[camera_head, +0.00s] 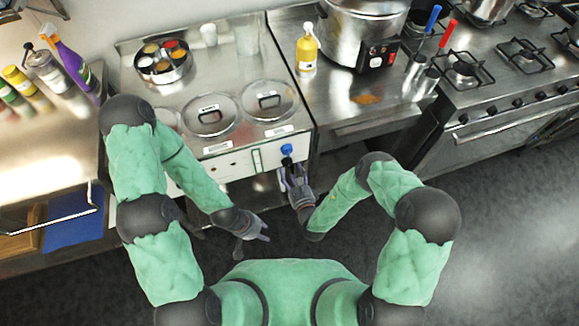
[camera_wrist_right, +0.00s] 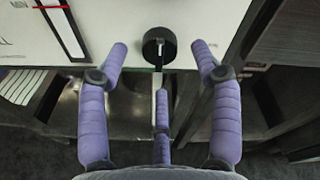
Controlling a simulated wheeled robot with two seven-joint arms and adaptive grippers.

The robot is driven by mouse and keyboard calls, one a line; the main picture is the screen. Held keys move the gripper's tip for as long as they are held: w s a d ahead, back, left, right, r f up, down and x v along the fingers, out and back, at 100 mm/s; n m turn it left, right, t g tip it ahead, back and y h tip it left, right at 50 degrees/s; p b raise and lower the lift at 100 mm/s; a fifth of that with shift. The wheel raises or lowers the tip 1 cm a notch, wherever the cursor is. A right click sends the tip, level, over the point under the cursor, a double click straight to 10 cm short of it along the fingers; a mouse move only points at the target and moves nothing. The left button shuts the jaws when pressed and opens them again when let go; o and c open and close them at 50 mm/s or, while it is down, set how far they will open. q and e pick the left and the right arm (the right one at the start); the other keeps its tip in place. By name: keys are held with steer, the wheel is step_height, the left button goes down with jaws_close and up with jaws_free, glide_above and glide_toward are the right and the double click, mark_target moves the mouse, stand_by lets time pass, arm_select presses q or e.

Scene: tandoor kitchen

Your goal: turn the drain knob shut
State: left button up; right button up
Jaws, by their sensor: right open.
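A blue knob (camera_head: 287,149) sits on the front panel of the steel food-warmer counter, near its right end. In the right wrist view a round knob (camera_wrist_right: 158,42) looks dark, with a thin stem or pointer below it. My right gripper (camera_head: 291,172) is just below and in front of the blue knob. In its wrist view the right gripper (camera_wrist_right: 160,55) is open, its two side fingers apart on either side of the knob and a third finger below; no contact shows. My left gripper (camera_head: 262,231) is lower left of the knob, empty, with its fingers spread.
The warmer counter (camera_head: 140,95) carries lidded pots and a round spice tray (camera_head: 162,61). A yellow bottle (camera_head: 307,48) and a large steel cooker (camera_head: 358,30) stand to the right. A dark open shelf lies under the panel. Dark floor (camera_head: 500,230) is clear at right.

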steer(key=v, duration=0.8)
steer(key=shift+r, duration=0.1)
